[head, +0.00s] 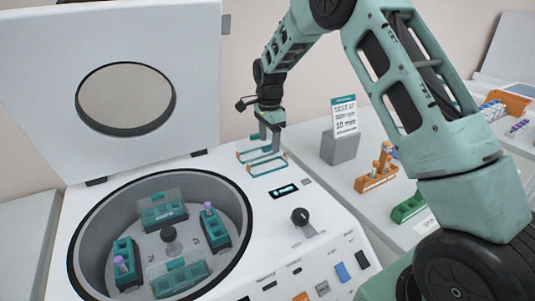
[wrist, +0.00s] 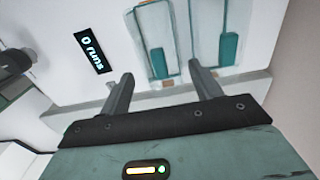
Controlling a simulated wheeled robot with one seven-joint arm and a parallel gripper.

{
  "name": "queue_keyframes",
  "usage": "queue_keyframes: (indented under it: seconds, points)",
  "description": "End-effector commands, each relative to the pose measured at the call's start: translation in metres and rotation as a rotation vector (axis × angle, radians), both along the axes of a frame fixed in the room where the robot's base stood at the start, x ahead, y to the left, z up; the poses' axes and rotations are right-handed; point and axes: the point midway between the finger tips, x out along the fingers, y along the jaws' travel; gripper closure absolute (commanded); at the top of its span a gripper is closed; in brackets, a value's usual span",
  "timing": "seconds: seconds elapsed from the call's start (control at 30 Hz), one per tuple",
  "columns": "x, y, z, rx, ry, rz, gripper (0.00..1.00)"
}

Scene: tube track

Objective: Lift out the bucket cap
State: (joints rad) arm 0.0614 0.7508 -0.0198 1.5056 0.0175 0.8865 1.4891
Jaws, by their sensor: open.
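The open centrifuge bowl (head: 92,228) holds several teal buckets around a central hub. The back bucket (head: 163,213) and the front bucket (head: 180,281) each carry a clear bucket cap, the back cap (head: 158,196) and the front cap (head: 165,267). The left bucket (head: 127,265) and right bucket (head: 215,230) look uncapped, each with a purple-topped tube. My gripper (head: 269,148) is open and empty, right of the bowl, above two teal-outlined places on the housing. In the wrist view its fingers (wrist: 160,74) stand apart, with the outlined places (wrist: 188,40) beyond; whether clear caps lie there I cannot tell.
The centrifuge lid (head: 185,40) stands open behind the bowl. A display (wrist: 92,53) reading "0 runs" and a black knob (head: 300,216) are on the housing. To the right are a sign (head: 344,118), an orange rack (head: 376,178) and a green rack (head: 408,208).

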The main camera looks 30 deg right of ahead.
Motion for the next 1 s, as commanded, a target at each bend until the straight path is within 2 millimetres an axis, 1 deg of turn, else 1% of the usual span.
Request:
queue_keyframes:
  seconds: [0.1, 0.33, 0.5, 0.6, 0.7, 0.9, 0.93, 0.97, 1.0]
  points:
    - [0.000, 0.000, -0.014, 0.000, 0.001, 0.001, 0.36]
    - [0.000, 0.004, -0.029, 0.000, 0.001, 0.002, 0.36]
    - [0.001, 0.012, -0.053, 0.001, 0.003, 0.002, 0.36]
    - [0.001, 0.011, -0.066, 0.000, 0.001, 0.001, 0.36]
    - [0.001, 0.011, -0.072, 0.000, 0.000, 0.001, 0.36]
    - [0.002, 0.011, -0.073, 0.000, -0.002, 0.002, 0.36]
    - [0.002, 0.011, -0.073, 0.000, -0.002, 0.002, 0.39]
    - [0.002, 0.011, -0.073, 0.000, -0.002, 0.002, 0.47]
    - [0.002, 0.011, -0.073, 0.000, -0.001, 0.002, 0.59]
